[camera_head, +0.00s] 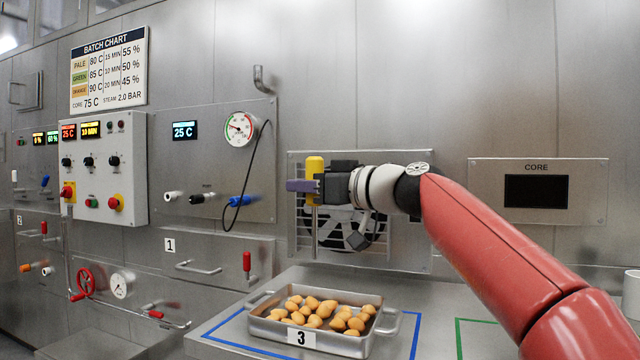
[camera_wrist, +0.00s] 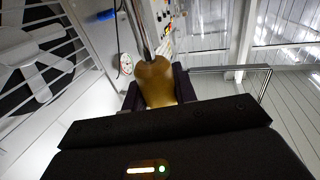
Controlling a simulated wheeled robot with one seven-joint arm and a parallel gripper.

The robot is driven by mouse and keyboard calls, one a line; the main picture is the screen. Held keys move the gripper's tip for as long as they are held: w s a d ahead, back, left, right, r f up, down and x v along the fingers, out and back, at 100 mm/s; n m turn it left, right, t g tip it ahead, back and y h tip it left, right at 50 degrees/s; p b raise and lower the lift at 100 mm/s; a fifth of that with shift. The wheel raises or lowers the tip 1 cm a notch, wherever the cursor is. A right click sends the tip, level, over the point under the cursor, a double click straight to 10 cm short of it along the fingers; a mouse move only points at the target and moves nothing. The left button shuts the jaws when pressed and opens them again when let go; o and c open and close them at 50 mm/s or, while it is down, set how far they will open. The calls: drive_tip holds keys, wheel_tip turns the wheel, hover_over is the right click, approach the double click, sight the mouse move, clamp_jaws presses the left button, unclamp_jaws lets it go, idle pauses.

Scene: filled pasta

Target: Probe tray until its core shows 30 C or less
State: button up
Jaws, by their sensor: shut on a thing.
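My gripper (camera_head: 306,185) is shut on the yellow handle of a probe (camera_head: 314,167). The probe hangs upright with its thin metal rod pointing down, above the back of the tray and apart from it. In the wrist view the probe's yellow handle (camera_wrist: 156,84) sits between my dark jaws, its rod running away from the camera. The metal tray (camera_head: 262,328), labelled 3, holds many small orange-tan pasta pieces (camera_head: 318,312). It stands inside a blue outline on the steel bench. The CORE display (camera_head: 536,191) on the right wall is dark, with no reading.
A fan grille (camera_head: 405,245) is on the wall behind the probe. A green outline (camera_head: 458,338) marks the bench right of the tray. A white cup-like object (camera_head: 631,294) stands at the right edge. Control panels (camera_head: 104,170) with lit displays and a batch chart (camera_head: 109,70) are at left.

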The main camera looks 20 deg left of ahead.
wheel_tip(320, 180, down, 12)
drive_tip(key=b, duration=1.1)
drive_tip(key=shift+r, duration=0.35)
idle(2.6)
wheel_tip(320, 180, up, 12)
drive_tip(key=p, duration=1)
drive_tip(key=shift+p, duration=0.3)
